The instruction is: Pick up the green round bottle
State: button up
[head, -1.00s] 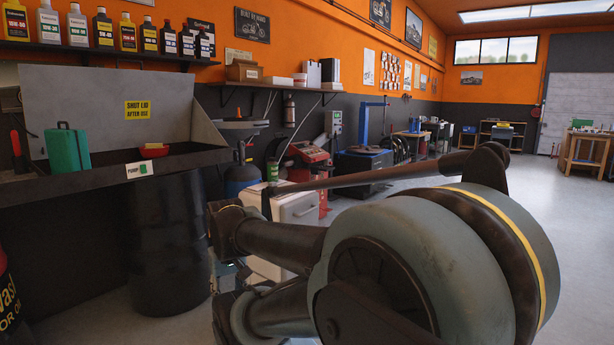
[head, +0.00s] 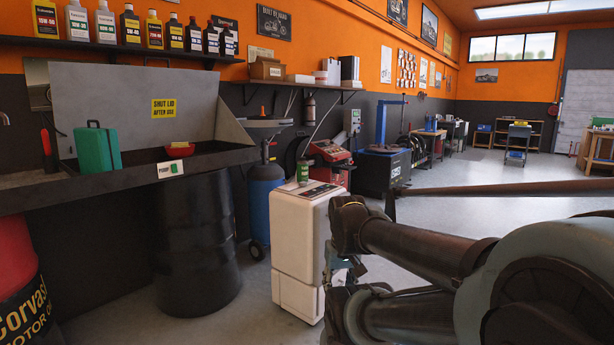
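A small green round container (head: 303,172), which looks like the green round bottle, stands upright on top of a white cabinet (head: 300,240) near the middle of the head view. My arm fills the lower right, and its links lie to the right of the cabinet. What looks like part of my gripper (head: 336,264) shows small beside the cabinet's right side, partly hidden by my arm. Its fingers cannot be made out. It is below and apart from the green container.
A dark sink bench (head: 130,170) at left holds a teal jug (head: 97,148) and a red bowl (head: 180,149). A black drum (head: 195,245) stands under it. A blue cylinder (head: 265,195) is behind the cabinet. Open floor (head: 470,175) lies to the right.

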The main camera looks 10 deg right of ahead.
aim_at(302, 165)
jog(key=k, duration=0.6)
jog(key=u, duration=0.4)
jog(key=i, duration=2.4)
jog(key=z, duration=0.75)
